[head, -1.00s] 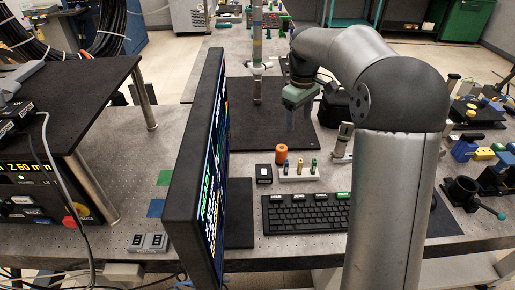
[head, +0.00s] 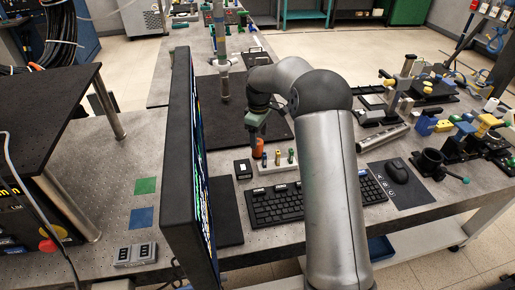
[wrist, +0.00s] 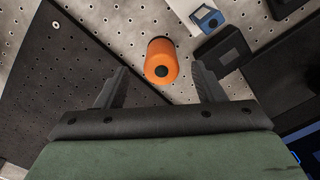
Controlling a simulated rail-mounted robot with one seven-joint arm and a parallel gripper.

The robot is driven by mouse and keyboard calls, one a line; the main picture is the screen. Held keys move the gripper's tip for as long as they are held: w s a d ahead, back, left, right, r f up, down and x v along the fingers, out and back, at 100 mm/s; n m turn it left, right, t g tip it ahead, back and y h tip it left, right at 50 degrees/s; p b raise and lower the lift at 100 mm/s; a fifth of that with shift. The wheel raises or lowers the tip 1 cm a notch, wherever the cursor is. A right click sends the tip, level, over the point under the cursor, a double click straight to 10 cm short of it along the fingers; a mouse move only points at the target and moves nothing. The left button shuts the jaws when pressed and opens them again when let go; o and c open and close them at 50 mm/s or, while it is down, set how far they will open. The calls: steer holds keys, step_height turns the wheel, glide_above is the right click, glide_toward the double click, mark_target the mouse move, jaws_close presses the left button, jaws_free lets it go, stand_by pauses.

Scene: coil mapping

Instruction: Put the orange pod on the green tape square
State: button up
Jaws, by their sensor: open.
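The orange pod (head: 259,147) stands on the perforated metal bench, left of the small white holder and partly hidden by my gripper. My gripper (head: 254,136) is low over the bench at the pod. In the wrist view its two black fingers (wrist: 158,86) are apart and empty, with the pod just beyond the tips, roughly centred between them. The green tape square (head: 146,186) lies bare on the bench, left of the monitor.
The upright monitor (head: 184,150) stands between the pod and the green square. A blue tape square (head: 142,218) lies in front of the green one. A black box (head: 243,169), the white holder (head: 279,161) and a keyboard (head: 280,203) are close to the pod.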

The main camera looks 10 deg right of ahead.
mark_target(258, 141)
steer(key=shift+a+f+p, duration=0.2)
steer(key=shift+f+p, duration=0.4)
steer(key=shift+f, duration=2.15)
steer(key=c, duration=1.2)
steer(key=shift+r, duration=0.1)
